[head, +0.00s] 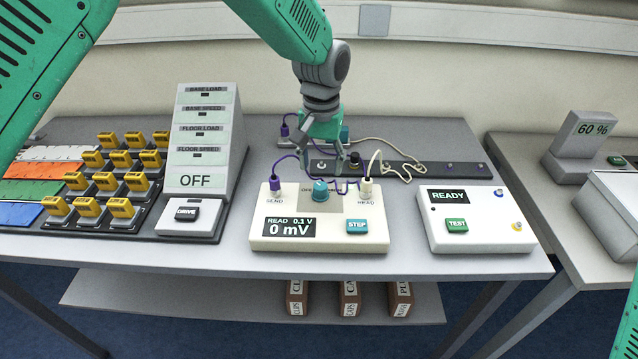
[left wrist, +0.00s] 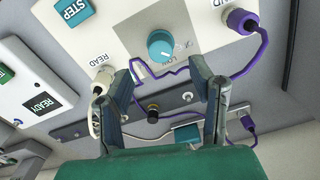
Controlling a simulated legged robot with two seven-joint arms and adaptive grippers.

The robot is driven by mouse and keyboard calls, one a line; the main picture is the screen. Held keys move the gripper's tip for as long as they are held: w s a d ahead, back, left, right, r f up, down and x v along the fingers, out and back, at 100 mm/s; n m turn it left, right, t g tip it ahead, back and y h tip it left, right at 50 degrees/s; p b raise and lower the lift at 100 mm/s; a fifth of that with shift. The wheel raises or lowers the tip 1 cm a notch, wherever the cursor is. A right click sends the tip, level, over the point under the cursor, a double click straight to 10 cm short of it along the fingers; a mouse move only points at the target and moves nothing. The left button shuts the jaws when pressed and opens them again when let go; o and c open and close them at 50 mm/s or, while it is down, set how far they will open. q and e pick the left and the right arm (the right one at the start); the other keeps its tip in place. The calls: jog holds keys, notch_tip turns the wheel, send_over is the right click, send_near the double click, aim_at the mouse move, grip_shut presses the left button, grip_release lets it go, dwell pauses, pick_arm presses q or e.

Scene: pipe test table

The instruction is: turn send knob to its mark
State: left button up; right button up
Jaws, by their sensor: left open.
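The white meter box (head: 262,235) stands on the table, with a purple plug (head: 275,186) at SEND and a white plug (head: 366,188) at READ. A round teal knob (head: 320,191) sits between them, with OFF printed beside it. It also shows in the left wrist view (left wrist: 160,45), with a light line on its face. I cannot read a label naming it the send knob. My left gripper (head: 330,165) hangs just behind the knob. In the left wrist view its fingers (left wrist: 168,78) are apart and empty, with the knob beyond their tips. My right gripper is out of view.
A purple lead (head: 290,158) and a white lead (head: 388,165) loop close to the left gripper. A dark strip (head: 440,170) lies behind the box. A READY box (head: 480,235) stands right, a drive console (head: 200,150) left. Bare tabletop shows between the boxes.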

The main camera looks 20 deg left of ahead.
aim_at(321, 185)
pick_arm(q)
notch_tip(321, 185, down, 7)
jog(key=shift+r, duration=0.15)
jog(key=c, duration=1.1)
